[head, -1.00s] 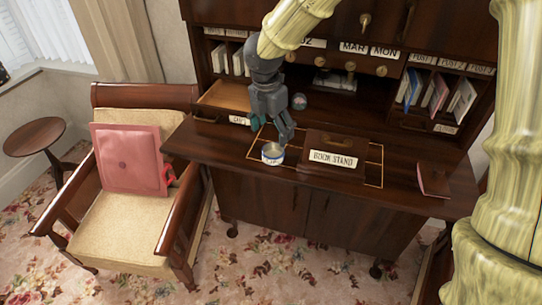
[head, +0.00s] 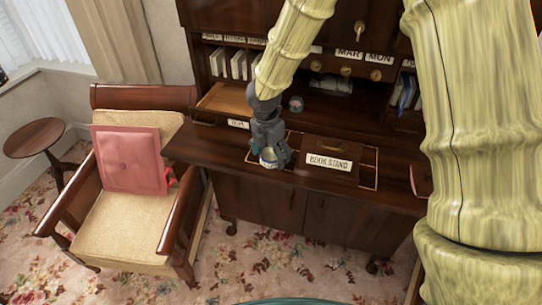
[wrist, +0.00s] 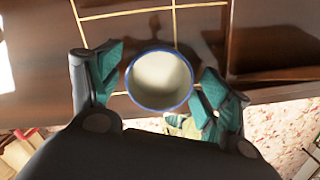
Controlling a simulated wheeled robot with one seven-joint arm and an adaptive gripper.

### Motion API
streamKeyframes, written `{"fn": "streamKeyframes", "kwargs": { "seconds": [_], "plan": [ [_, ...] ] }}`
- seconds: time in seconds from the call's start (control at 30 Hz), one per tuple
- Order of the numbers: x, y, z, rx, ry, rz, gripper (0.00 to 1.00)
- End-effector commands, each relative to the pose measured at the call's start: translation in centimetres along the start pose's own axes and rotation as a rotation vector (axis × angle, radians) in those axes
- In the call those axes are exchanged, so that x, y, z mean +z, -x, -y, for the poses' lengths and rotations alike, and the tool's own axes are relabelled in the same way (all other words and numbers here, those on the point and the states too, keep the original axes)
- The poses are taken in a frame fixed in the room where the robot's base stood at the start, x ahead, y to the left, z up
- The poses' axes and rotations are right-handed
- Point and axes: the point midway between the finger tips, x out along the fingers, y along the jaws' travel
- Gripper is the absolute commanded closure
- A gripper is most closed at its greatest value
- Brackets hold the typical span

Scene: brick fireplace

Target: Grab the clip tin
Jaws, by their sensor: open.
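The clip tin (head: 269,158) is a small round tin with a blue rim, standing on the desk top near its front edge. In the wrist view the tin (wrist: 160,80) shows from above, with a pale, plain inside. My gripper (head: 270,152) is down over the tin in the head view and partly hides it. In the wrist view my gripper (wrist: 160,88) is open, with one teal-padded finger on each side of the tin. The right finger is very close to the rim; I cannot tell whether it touches. A gap shows at the left finger.
A dark box labelled "BOOK STAND" (head: 331,160) stands just right of the tin. An open drawer (head: 226,99) is behind to the left. A small round object (head: 296,103) sits behind my gripper.

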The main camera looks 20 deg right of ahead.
Motion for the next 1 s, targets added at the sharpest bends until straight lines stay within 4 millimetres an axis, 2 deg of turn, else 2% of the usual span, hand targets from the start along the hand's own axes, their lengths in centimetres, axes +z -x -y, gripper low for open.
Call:
{"fn": "streamKeyframes", "kwargs": {
  "seconds": [0.3, 0.53, 1.0],
  "plan": [
    [0.02, -0.32, 0.01, 0.000, 0.000, 0.000, 0.22],
    [0.03, -0.30, 0.01, 0.000, 0.000, 0.000, 0.63],
    [0.13, 0.31, -0.06, 0.003, -0.001, 0.000, 0.63]
  ]
}}
